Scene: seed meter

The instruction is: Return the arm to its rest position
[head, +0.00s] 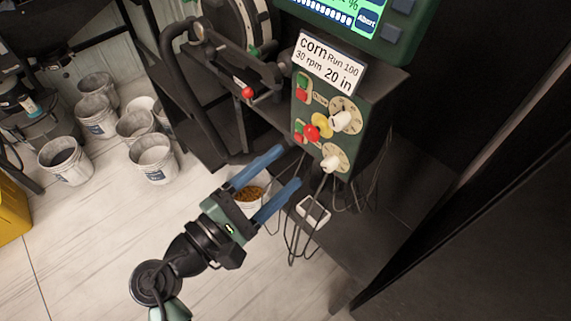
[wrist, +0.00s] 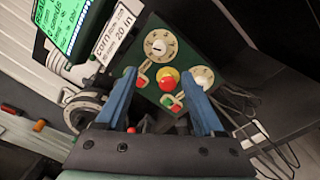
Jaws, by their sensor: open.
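My gripper (head: 266,186) is open, with two blue fingers apart and nothing between them. In the head view it is held out in front of the seed meter's control panel (head: 318,148), below and left of the knobs. My black arm (head: 185,255) reaches in from the bottom. In the wrist view the open fingers (wrist: 165,95) point toward the panel, with the red button on its yellow base (wrist: 167,81) showing between them. I cannot tell the exact gap to the panel.
A sign reading corn (head: 326,62) and a green screen (head: 340,12) sit above the panel. Cables (head: 298,230) hang below it. A bucket of corn kernels (head: 247,203) stands behind my gripper. Several white buckets (head: 153,158) stand on the floor at left. Floor at lower left is clear.

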